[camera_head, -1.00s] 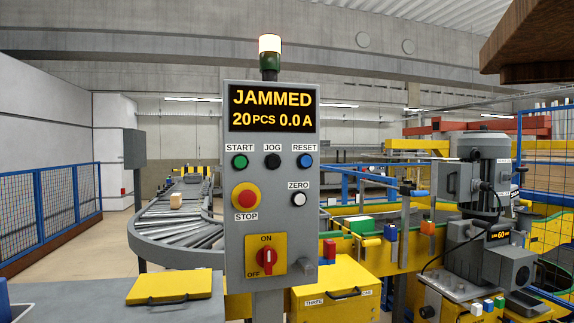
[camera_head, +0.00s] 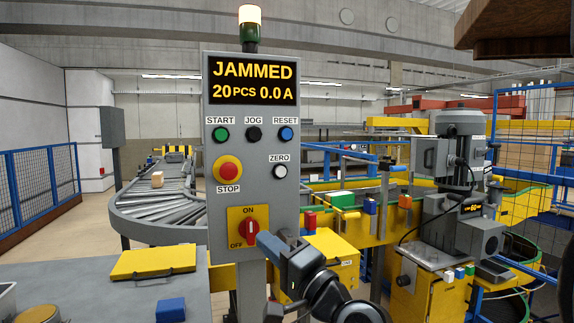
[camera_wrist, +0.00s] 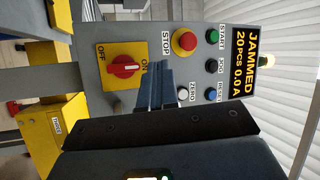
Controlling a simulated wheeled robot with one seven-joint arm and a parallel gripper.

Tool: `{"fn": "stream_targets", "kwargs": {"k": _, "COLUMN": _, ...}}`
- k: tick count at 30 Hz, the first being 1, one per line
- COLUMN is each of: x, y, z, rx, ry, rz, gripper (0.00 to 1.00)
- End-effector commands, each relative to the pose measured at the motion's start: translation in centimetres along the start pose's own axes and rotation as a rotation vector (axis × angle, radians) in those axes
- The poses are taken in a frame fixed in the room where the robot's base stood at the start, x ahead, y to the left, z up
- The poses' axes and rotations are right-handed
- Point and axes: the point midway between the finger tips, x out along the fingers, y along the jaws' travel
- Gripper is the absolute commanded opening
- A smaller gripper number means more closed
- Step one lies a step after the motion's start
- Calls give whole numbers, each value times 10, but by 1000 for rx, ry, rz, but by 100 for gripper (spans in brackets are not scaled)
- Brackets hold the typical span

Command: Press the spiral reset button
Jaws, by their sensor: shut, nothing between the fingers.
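The blue RESET button (camera_head: 286,133) is at the upper right of the grey control panel (camera_head: 225,195), under the display (camera_head: 252,82) reading JAMMED, 20 PCS, 0.0 A. In the wrist view the panel appears turned sideways, and the blue button (camera_wrist: 212,95) is right of the fingertips. My gripper (camera_head: 268,243) is shut and empty, low in front of the panel near the red ON/OFF switch (camera_head: 250,231). In the wrist view its fingers (camera_wrist: 152,75) point at the panel between that switch and the ZERO button (camera_wrist: 182,95). I cannot tell whether they touch the panel.
Other panel controls are green START (camera_head: 221,134), black JOG (camera_head: 254,133), red STOP (camera_head: 229,168) and white ZERO (camera_head: 280,171). A roller conveyor (camera_head: 160,205) curves behind at left. A yellow box (camera_head: 335,265) and machinery (camera_head: 450,200) stand at right.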

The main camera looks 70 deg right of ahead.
Motion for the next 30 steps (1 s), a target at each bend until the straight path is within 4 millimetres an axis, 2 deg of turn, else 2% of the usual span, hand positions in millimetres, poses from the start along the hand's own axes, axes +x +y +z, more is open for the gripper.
{"fn": "stream_targets", "kwargs": {"k": 1, "x": 9, "y": -12, "z": -16, "rx": 20, "ry": 11, "rz": -32, "gripper": 0}}
{"fn": "stream_targets", "kwargs": {"k": 6, "x": 28, "y": -53, "z": -59, "rx": 100, "ry": 5, "rz": -126, "gripper": 0}}
{"fn": "stream_targets", "kwargs": {"k": 12, "x": 38, "y": -105, "z": -104, "rx": 160, "ry": -27, "rz": -227, "gripper": 0}}
{"fn": "stream_targets", "kwargs": {"k": 15, "x": 38, "y": -125, "z": -120, "rx": 176, "ry": -47, "rz": -262, "gripper": 0}}
{"fn": "stream_targets", "kwargs": {"k": 21, "x": 37, "y": -149, "z": -135, "rx": 191, "ry": -76, "rz": -297, "gripper": 0}}
{"fn": "stream_targets", "kwargs": {"k": 30, "x": 37, "y": -153, "z": -137, "rx": 194, "ry": -82, "rz": -302, "gripper": 0}}
